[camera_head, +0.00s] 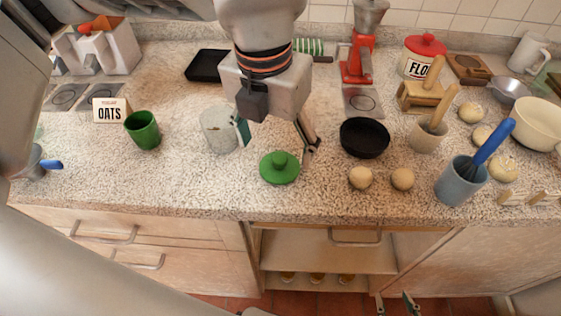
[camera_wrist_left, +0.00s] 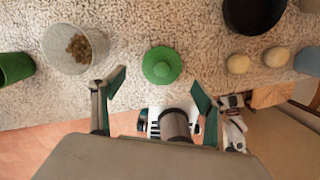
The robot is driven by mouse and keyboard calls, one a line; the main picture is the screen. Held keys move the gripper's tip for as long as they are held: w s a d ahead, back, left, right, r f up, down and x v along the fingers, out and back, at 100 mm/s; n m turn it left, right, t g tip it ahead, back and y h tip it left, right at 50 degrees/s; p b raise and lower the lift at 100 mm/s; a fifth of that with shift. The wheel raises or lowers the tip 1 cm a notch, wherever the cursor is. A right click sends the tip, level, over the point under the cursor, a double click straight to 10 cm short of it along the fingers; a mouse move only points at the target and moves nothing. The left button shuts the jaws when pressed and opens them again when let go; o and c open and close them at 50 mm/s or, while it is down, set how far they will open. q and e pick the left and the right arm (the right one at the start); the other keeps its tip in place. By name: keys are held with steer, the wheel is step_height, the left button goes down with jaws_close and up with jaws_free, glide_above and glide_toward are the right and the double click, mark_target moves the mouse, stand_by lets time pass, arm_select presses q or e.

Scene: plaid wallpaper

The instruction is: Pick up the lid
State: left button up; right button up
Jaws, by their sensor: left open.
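The green round lid (camera_head: 279,169) with a knob lies on the speckled counter near its front edge. It also shows in the left wrist view (camera_wrist_left: 162,66), ahead of and between the two fingers. My left gripper (camera_head: 277,138) is open and empty, above the counter just behind the lid, with its fingers spread wide. In the left wrist view its fingertips (camera_wrist_left: 158,90) stand apart on either side, not touching the lid. My right gripper (camera_head: 397,304) shows only by its fingertips at the bottom edge, spread apart and empty, below the counter.
A pale open canister (camera_head: 219,137) with brown contents in the left wrist view (camera_wrist_left: 76,49) stands left of the lid. A green cup (camera_head: 143,130) is further left. A black pan (camera_head: 365,138) and two pale balls (camera_head: 360,178) are to the right.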

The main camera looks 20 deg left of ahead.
mark_target(279, 157)
arm_select(q)
steer(key=f, duration=0.2)
steer(key=w+f, duration=0.1)
steer(key=f, duration=0.1)
steer(key=shift+d+f, duration=0.2)
steer(key=shift+w+f, duration=0.1)
steer(key=shift+f, duration=0.15)
steer(key=c, duration=1)
arm_select(e)
steer(key=shift+w+d+r, duration=0.1)
steer(key=shift+w, duration=0.3)
arm_select(q)
steer(key=shift+r, duration=0.2)
